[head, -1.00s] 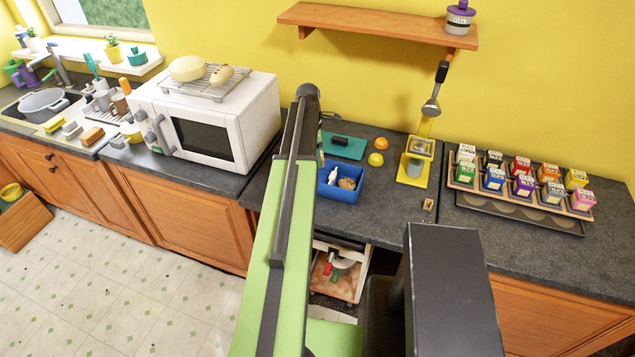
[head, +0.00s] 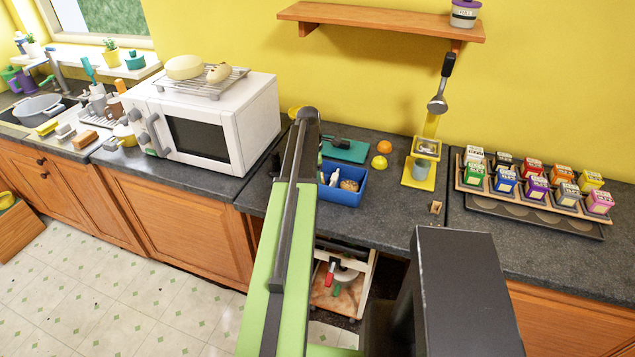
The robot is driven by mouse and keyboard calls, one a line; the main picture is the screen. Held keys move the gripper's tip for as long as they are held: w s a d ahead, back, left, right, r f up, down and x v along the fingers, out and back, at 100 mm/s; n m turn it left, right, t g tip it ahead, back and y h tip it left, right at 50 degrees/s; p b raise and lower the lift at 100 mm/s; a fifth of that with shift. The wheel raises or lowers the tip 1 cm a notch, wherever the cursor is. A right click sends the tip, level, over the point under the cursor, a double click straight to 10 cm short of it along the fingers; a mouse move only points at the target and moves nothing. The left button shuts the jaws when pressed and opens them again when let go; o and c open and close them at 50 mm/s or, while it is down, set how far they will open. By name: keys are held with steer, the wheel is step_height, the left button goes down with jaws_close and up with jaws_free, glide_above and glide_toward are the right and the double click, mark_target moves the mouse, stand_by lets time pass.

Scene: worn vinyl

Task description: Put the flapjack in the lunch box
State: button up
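The open blue box (head: 342,194), which looks like the lunch box, stands on the dark counter just right of my raised arm. A small white bottle (head: 334,176) and a brown lumpy piece (head: 349,185) lie in it. I cannot tell whether that piece is the flapjack. A small light-brown block (head: 436,208) lies near the counter's front edge, to the right; its kind is also unclear. My green and black arm rises in front of the counter and hides part of it left of the box. My gripper cannot be made out.
A teal board or lid (head: 345,151) lies behind the box, with orange and yellow fruit nearby. A yellow stand (head: 420,172) and a rack of small cartons (head: 535,190) are to the right. A white microwave (head: 205,125) is left.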

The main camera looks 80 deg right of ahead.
steer(key=o, duration=1.1)
steer(key=shift+f, duration=0.15)
step_height(320, 180, up, 12)
steer(key=w+p, duration=0.1)
steer(key=p, duration=1.1)
steer(key=shift+w+a, duration=0.15)
steer(key=shift+w, duration=0.05)
